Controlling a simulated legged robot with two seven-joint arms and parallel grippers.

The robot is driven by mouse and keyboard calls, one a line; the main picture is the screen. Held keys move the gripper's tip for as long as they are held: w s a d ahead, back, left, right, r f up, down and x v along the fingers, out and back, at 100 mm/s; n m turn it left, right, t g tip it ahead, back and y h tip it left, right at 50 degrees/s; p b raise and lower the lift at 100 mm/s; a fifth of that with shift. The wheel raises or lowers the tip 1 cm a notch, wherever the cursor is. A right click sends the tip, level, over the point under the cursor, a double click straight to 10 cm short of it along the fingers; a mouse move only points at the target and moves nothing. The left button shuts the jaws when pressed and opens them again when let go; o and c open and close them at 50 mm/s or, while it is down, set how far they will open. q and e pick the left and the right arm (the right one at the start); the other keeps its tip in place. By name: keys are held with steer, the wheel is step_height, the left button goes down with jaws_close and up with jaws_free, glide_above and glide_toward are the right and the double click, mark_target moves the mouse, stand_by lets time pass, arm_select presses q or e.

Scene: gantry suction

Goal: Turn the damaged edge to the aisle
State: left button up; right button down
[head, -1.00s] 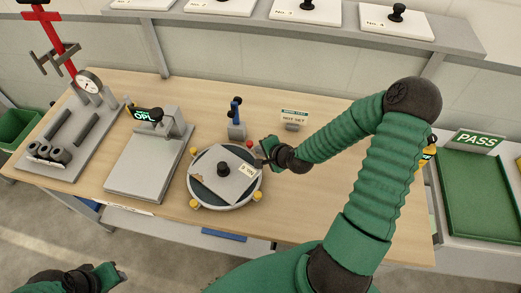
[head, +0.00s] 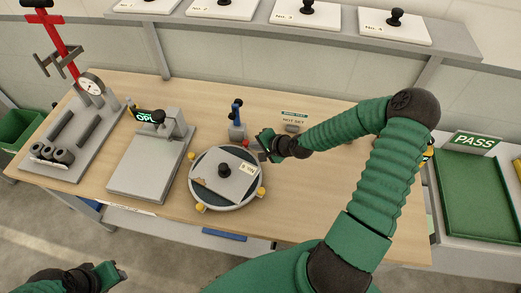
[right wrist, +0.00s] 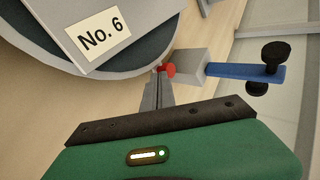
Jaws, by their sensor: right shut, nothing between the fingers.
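A round turntable (head: 205,200) with a dark top stands on the bench. A square grey plate (head: 242,182) with a black knob lies on it, and its "No. 6" label (right wrist: 98,36) shows in the right wrist view. The plate's left corner has a small brownish mark (head: 204,182) that may be damage. Red and yellow pegs stand around the rim. My right gripper (head: 263,152) is shut and empty at the far right rim; in the right wrist view its tips (right wrist: 158,72) are beside a red peg (right wrist: 170,70), apparently touching. My left gripper (head: 120,273) is low at the left, off the bench.
A blue-handled clamp (head: 236,112) stands just behind the turntable. A "NOT SET" sign (head: 293,120) is to the right of it. A grey press-like fixture (head: 145,170) is at the left. A green PASS tray (head: 485,200) lies at the far right.

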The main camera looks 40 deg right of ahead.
mark_target(246, 142)
steer(key=shift+w+a+n+y, duration=0.15)
steer(key=shift+w, duration=0.55)
steer(key=shift+w+a+n+y, duration=0.15)
steer(key=shift+w, duration=0.5)
steer(key=shift+w+a+n+y, duration=0.2)
steer(key=shift+w+n+y, duration=0.2)
steer(key=shift+w+n, duration=0.2)
steer(key=shift+w+a, duration=0.1)
